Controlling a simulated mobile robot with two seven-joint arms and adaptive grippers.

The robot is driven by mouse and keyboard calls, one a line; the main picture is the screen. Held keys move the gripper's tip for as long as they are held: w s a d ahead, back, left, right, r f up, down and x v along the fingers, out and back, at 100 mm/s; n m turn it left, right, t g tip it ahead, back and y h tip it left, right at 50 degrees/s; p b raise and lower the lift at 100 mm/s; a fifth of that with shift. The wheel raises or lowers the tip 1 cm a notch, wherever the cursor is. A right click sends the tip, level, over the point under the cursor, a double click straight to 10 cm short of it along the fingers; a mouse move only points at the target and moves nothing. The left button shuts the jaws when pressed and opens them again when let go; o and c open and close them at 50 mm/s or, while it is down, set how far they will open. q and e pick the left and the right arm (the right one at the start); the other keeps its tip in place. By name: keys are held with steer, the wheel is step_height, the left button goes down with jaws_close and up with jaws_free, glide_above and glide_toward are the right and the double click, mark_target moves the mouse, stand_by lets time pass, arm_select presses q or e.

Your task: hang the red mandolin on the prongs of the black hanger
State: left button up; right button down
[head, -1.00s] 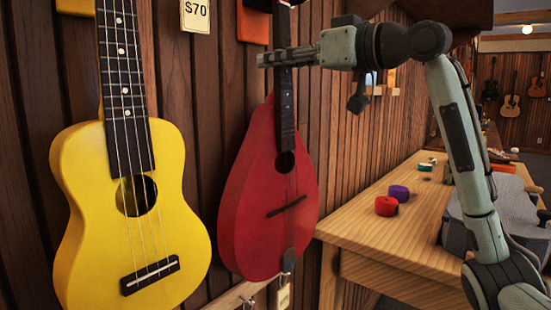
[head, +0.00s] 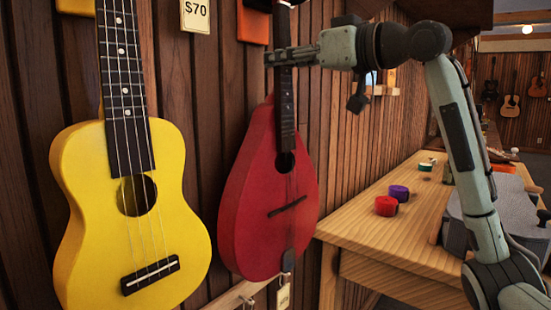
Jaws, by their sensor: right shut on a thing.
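The red mandolin (head: 262,215) hangs upright against the wood-panelled wall, right of the yellow ukulele. My right gripper (head: 280,57) is shut on its dark neck (head: 287,110), high up near the top of the picture. The mandolin's head is cut off by the top edge. A small black part (head: 258,4) shows at the top edge beside the neck, above an orange block (head: 252,24); I cannot tell whether it belongs to the black hanger. The prongs are not visible, so I cannot tell whether the mandolin rests on them. My left gripper is not in view.
The yellow ukulele (head: 85,215) hangs close at left, with a $70 tag (head: 195,15) above right of it. A wooden counter (head: 350,225) at right holds a red roll (head: 386,206) and a purple roll (head: 399,193).

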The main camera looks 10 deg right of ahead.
mark_target(287, 41)
steer(key=shift+r, duration=0.2)
steer(key=shift+r+p, duration=1.35)
steer(key=shift+p, duration=0.05)
steer(key=shift+s+d, duration=0.15)
steer(key=shift+d, duration=0.05)
steer(key=shift+b+v, duration=0.3)
steer(key=shift+v, duration=2)
steer(key=shift+s+f, duration=0.1)
steer(key=shift+f, duration=0.1)
steer(key=shift+b+v, duration=0.35)
steer(key=shift+v, duration=2.6)
steer(key=shift+f, duration=0.1)
